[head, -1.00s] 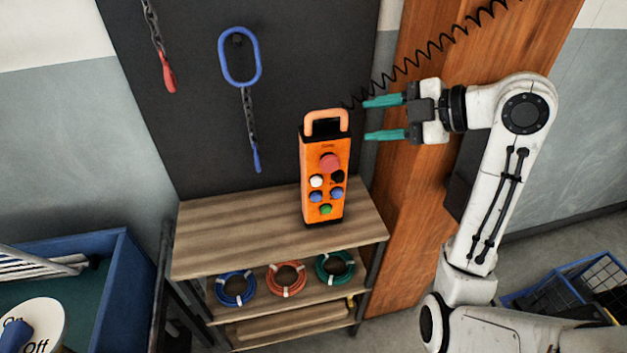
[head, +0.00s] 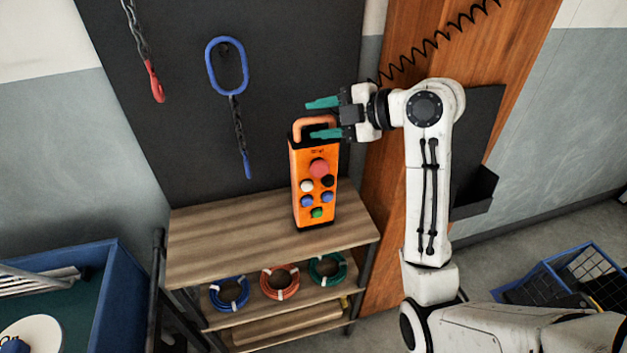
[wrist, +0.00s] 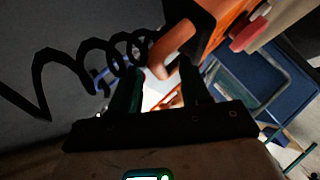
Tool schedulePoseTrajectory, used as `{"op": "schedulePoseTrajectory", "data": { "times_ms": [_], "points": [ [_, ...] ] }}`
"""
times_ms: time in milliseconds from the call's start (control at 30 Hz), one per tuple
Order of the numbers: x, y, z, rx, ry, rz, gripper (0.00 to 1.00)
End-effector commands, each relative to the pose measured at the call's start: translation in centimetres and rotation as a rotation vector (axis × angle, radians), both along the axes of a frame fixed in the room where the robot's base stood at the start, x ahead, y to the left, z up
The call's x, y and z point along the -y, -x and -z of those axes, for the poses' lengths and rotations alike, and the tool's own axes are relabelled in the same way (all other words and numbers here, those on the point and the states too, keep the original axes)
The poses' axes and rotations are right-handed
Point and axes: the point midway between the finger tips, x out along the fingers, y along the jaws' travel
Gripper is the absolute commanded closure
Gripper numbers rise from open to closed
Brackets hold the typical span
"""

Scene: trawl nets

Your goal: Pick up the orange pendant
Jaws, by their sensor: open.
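The orange pendant (head: 318,205) is a tall control box with a red button, several coloured buttons and an orange loop handle on top. It stands upright above the wooden shelf top, in front of the dark panel. My gripper (head: 320,117) is open, its two teal fingers pointing left at the height of the handle and overlapping it in the head view. In the wrist view the orange handle (wrist: 172,47) shows just beyond and between the fingertips of my gripper (wrist: 160,82), with the pendant body (wrist: 215,25) at the upper right. I cannot tell whether the fingers touch the handle.
A black coiled cable (head: 432,45) runs up right behind my arm and crosses the wrist view (wrist: 90,55). A blue ring with chain (head: 227,66) hangs left. The shelf unit (head: 215,240) holds coiled ropes below. A blue bin (head: 125,275) stands left.

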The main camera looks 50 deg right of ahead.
Motion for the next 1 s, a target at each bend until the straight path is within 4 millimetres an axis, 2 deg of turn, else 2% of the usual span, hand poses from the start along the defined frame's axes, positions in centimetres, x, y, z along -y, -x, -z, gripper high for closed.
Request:
{"op": "schedulePoseTrajectory", "data": {
  "times_ms": [100,333,800,1000],
  "points": [
    [-0.18,-0.64,0.3,0.0,0.0,0.001,0.53],
    [-0.18,-0.7,0.37,0.0,0.0,0.001,0.54],
    [-0.18,-0.66,0.35,0.0,0.0,0.001,0.99],
    [-0.18,-0.66,0.36,0.0,0.0,0.001,1.0]
  ]
}}
